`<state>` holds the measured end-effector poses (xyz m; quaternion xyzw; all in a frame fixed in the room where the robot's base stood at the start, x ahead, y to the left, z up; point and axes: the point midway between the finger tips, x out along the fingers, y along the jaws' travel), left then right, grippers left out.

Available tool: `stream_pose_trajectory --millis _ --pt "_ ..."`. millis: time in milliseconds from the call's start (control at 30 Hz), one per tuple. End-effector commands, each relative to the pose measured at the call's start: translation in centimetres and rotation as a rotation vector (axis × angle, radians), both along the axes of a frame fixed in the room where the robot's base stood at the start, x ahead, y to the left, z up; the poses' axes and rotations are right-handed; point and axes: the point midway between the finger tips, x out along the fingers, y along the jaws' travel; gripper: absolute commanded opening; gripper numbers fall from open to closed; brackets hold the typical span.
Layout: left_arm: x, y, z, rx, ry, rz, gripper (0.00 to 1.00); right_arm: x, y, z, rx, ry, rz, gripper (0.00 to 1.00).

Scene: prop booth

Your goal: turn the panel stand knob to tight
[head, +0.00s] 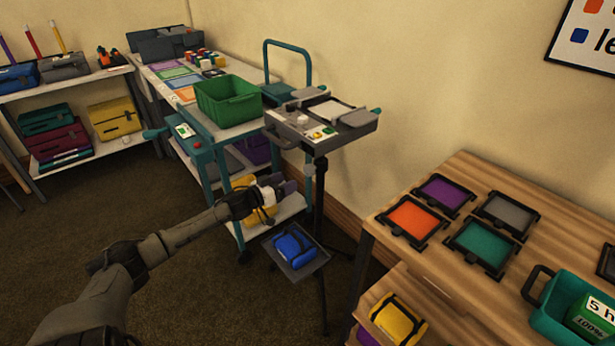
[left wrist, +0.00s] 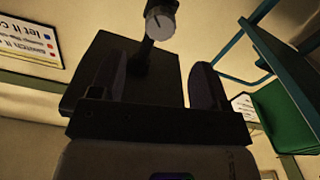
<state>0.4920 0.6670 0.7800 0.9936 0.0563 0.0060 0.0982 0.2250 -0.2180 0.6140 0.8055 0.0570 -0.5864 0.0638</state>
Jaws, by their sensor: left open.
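The panel stand is a grey panel box (head: 325,125) on a dark upright pole (head: 319,205), beside the teal cart. Its knob (left wrist: 160,22) is a pale round disc with a dark pointer line, seen in the left wrist view beyond my fingertips. In the head view a small pale part, probably the knob (head: 309,169), shows on the pole below the panel. My left gripper (head: 287,187) is open and empty, just left of the pole and below the panel. In the left wrist view its two fingers (left wrist: 158,68) stand apart under the panel's dark underside. My right gripper is not in view.
The teal cart (head: 232,131) with a green bin (head: 227,101) stands close behind and left of my gripper. A low grey tray (head: 312,265) holds a blue pouch (head: 294,245) below it. A wooden table (head: 450,275) with coloured trays stands at the right.

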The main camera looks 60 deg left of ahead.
Motion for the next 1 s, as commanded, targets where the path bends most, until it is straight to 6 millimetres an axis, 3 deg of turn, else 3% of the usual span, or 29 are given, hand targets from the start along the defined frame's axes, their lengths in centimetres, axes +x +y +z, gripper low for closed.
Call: stream_pose_trajectory --millis 100,500,1000 --pt "1.9 0.3 -0.2 0.002 -0.003 0.002 0.69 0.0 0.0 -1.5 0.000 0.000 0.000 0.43" --pt "6.7 0.9 -0.1 0.000 -0.003 0.003 0.69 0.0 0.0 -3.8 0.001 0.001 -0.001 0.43" --pt "9.4 1.2 0.0 0.000 0.000 0.002 0.69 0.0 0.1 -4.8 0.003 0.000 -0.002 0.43"
